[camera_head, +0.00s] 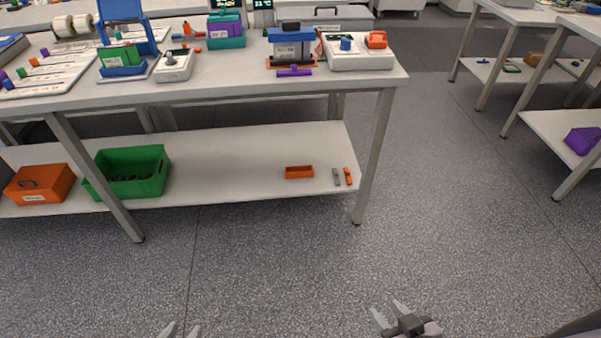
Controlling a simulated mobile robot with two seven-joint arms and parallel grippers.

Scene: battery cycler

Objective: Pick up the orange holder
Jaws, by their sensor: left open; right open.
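A small open-topped orange holder (299,172) lies on the right part of the lower shelf (235,165) of the workbench. A larger orange box (42,184) with a dark handle stands at the left end of that shelf. I cannot tell for sure which orange piece is the holder meant. My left gripper (183,327) shows only its fingertips at the bottom edge; they are apart with nothing between them. My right gripper (387,308) is open and empty over the floor at the bottom right. Both are well short of the bench.
A green bin (131,172) with small parts and two small pieces, grey (336,177) and orange (348,175), share the shelf. The tabletop (235,70) holds several devices, including a white unit (357,54) with an orange piece.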

